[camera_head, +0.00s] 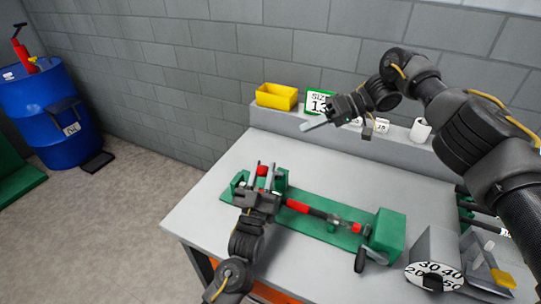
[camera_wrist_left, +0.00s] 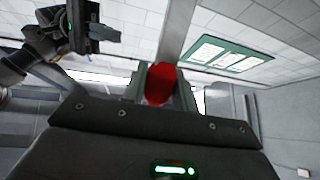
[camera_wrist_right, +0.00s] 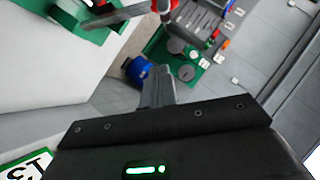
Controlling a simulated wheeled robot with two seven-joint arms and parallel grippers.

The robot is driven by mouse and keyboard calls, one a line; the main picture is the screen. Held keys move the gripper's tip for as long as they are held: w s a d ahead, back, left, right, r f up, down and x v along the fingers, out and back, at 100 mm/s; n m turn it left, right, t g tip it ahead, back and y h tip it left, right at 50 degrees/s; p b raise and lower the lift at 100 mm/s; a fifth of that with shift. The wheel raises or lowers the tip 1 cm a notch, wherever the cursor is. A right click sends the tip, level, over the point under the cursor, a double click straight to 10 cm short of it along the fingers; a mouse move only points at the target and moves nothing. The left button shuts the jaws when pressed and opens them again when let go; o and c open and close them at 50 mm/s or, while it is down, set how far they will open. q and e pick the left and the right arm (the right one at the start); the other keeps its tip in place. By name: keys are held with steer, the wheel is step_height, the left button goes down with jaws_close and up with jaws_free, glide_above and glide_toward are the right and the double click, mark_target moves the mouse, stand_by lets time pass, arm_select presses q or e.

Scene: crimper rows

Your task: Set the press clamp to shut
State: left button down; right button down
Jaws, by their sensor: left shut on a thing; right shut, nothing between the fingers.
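The green press (camera_head: 388,232) lies along the table, with a green block at its right end and a red and black rod (camera_head: 298,206) along its bed. The clamp's red grip (camera_head: 263,170) is at the press's left end. My left gripper (camera_head: 260,178) is shut on this red grip, which also shows between its fingers in the left wrist view (camera_wrist_left: 160,85). The gripper hides part of the clamp, so its exact angle is unclear. My right gripper (camera_head: 312,125) is shut and empty, raised above the back of the table; its closed fingers show in the right wrist view (camera_wrist_right: 158,88).
On the back ledge are a yellow bin (camera_head: 277,96), a green-edged size sign (camera_head: 318,103) and a white roll (camera_head: 420,130). A numbered dial unit (camera_head: 436,270) stands at the front right. The table left of the press is clear. A blue barrel (camera_head: 65,115) stands far left.

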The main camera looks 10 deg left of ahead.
steer(key=shift+n+g, duration=0.3)
steer(key=shift+g, duration=0.1)
steer(key=x, duration=0.8)
steer(key=s+r+x, duration=0.1)
steer(key=x, duration=0.3)
steer(key=shift+s+a, duration=0.15)
steer(key=shift+a, duration=0.1)
steer(key=shift+s+d+f, duration=0.25)
steer(key=shift+s+d, duration=0.1)
steer(key=shift+d, duration=0.05)
steer(key=shift+s+d+f, duration=0.15)
steer(key=shift+s+f, duration=0.45)
steer(key=shift+s, duration=0.1)
